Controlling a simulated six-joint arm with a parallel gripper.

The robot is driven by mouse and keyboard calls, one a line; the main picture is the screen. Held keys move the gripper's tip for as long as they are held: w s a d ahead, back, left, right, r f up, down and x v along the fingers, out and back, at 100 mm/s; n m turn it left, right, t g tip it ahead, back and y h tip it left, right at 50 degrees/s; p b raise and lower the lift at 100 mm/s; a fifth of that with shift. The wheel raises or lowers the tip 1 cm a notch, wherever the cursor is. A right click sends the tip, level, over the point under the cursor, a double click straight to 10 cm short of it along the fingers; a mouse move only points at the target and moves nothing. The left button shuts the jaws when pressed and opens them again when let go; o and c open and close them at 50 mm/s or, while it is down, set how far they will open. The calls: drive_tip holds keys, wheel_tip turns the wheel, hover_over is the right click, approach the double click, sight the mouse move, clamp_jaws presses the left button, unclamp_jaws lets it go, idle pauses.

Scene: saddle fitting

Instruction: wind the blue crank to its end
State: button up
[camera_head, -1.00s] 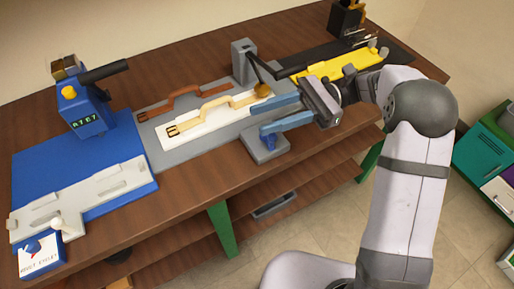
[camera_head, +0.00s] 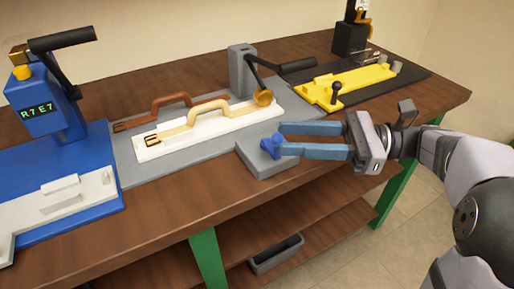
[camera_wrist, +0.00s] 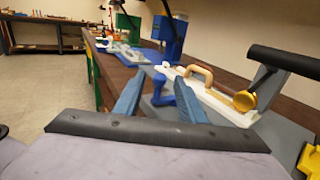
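The blue crank (camera_head: 271,145) stands on a grey block (camera_head: 266,161) at the front edge of the grey fixture plate. My gripper (camera_head: 280,139) comes in from the right with its two long blue fingers apart. The fingertips are at the crank, with the lower finger close beside it. I cannot tell whether they touch. In the wrist view, the crank (camera_wrist: 184,94) shows ahead of the spread fingers, nearer the right finger. Nothing is clamped between the fingers.
A white bar with a tan handle (camera_head: 210,108) and a brown handle (camera_head: 171,100) lie behind the crank. A grey post (camera_head: 242,70) carries a black lever (camera_head: 298,66). A yellow fixture (camera_head: 350,85) is right, a blue press (camera_head: 45,100) left.

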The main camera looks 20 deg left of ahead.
drive_tip(key=shift+p+x, duration=0.45)
drive_tip(key=shift+x, duration=3.2)
drive_tip(key=shift+c, duration=0.3)
clamp_jaws()
